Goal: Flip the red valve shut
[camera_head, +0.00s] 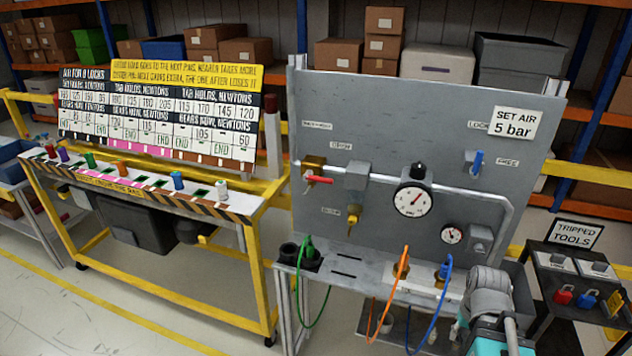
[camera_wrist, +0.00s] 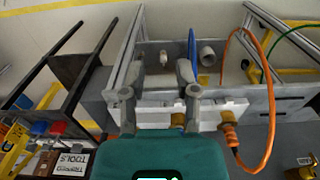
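The red valve (camera_head: 319,180) is on the left part of the grey upright panel (camera_head: 375,110) in the head view. Its red lever points right, roughly level, in front of a brass body (camera_head: 313,165) on the pipe. My gripper (camera_wrist: 160,72) shows in the wrist view with its two fingers spread apart and nothing between them. In the head view my arm's end is at the lower right, in front of the bench and well away from the valve. The fingertips are hard to make out there. I cannot make out the red lever in the wrist view.
A round gauge (camera_head: 412,199), a smaller gauge (camera_head: 452,233) and a blue lever (camera_head: 477,161) are on the panel. Green (camera_head: 303,285), orange (camera_head: 401,268) and blue (camera_head: 446,283) hoses loop up before it. A rack with padlocks (camera_head: 587,299) stands right.

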